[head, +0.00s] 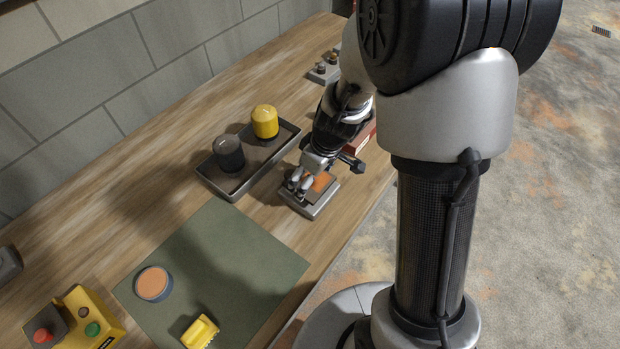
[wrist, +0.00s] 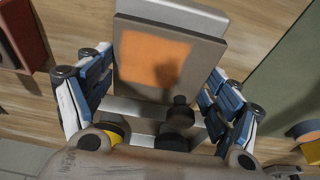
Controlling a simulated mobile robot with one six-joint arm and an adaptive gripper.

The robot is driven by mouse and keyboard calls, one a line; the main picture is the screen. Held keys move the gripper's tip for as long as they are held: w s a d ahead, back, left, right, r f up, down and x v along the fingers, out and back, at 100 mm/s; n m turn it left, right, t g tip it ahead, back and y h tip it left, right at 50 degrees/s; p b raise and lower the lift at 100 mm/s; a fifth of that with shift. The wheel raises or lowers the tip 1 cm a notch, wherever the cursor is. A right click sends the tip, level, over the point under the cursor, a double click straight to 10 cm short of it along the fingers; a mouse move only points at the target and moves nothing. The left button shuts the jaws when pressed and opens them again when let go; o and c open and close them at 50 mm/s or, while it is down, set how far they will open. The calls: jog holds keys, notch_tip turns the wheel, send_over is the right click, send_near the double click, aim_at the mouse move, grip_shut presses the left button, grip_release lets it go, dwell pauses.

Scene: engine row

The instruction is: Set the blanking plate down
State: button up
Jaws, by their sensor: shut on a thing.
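The blanking plate (wrist: 128,88) is a flat grey-brown square with an orange patch; the patch also shows in the head view (head: 322,181). My gripper (wrist: 160,80) is shut on the plate, with one blue-padded finger at each side. In the head view my gripper (head: 299,184) points down over a grey block (head: 316,209) near the bench's front edge. The block also shows under the plate in the wrist view (wrist: 190,14), slightly offset from it. I cannot tell whether plate and block touch.
A red box (head: 361,136) is on the other side.

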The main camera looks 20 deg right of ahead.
aim_at(320, 187)
jog(key=shift+f, duration=0.25)
jog(key=o, duration=1.6)
jog(key=shift+r, duration=0.15)
jog(key=shift+r+p, duration=0.3)
jog(key=shift+r, duration=0.05)
jog(key=s+r+m+p, duration=0.1)
jog(key=s+r, duration=0.2)
jog(key=r, duration=0.4)
jog(key=s+r+m+t+p, duration=0.1)
jog(key=s+r, duration=0.2)
jog(key=r, duration=0.3)
jog(key=s+r+p, duration=0.1)
jog(key=s+r, duration=0.2)
jog(key=r, duration=0.4)
jog(key=s+r+m, duration=0.1)
jog(key=s, duration=0.3)
jog(key=s+r+m+h, duration=0.1)
jog(key=s+r+m, duration=0.1)
jog(key=s, duration=0.2)
jog(key=s+r+m+t, duration=0.1)
jog(key=s+m, duration=0.1)
jog(key=s, duration=0.2)
jog(key=shift+s+r+h, duration=0.15)
jog(key=shift+r+h, duration=0.2)
jog(key=shift+h, duration=0.05)
